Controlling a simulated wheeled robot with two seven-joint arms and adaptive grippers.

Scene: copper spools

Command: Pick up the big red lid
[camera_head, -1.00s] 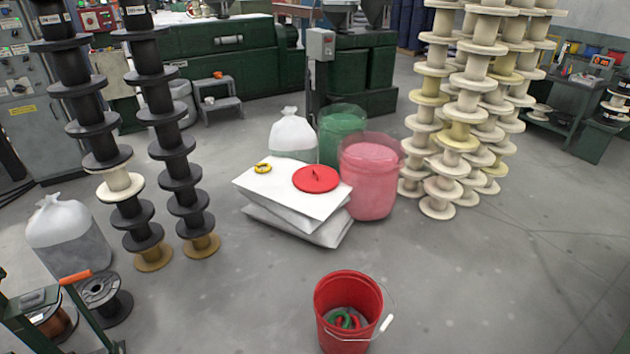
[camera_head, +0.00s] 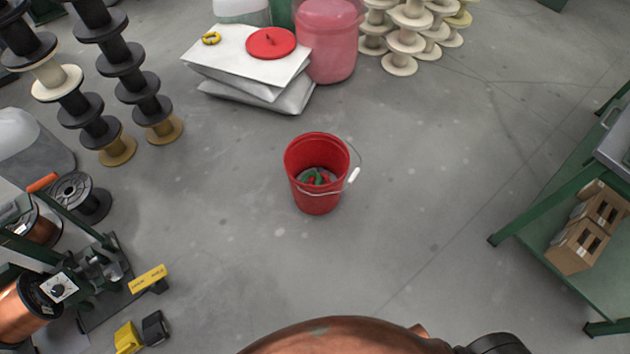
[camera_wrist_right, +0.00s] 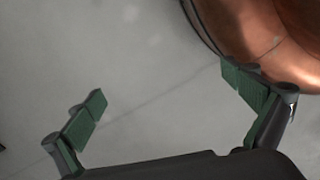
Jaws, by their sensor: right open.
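The big red lid (camera_head: 271,43) lies flat on the top white bag (camera_head: 232,58) of a small stack, at the upper middle of the head view. A yellow ring (camera_head: 211,39) lies on the same bag, left of the lid. My right gripper (camera_wrist_right: 168,94) is open in the right wrist view, with grey floor between its fingers. The lid is not in that view, and the gripper is far from it. My left gripper is not in view.
A red bucket (camera_head: 318,180) with green and red things inside stands on the floor before the stack. A pink tub (camera_head: 326,45) stands right of the lid. A large copper surface (camera_head: 345,338) fills the bottom edge; it also shows beside my right gripper (camera_wrist_right: 285,45).

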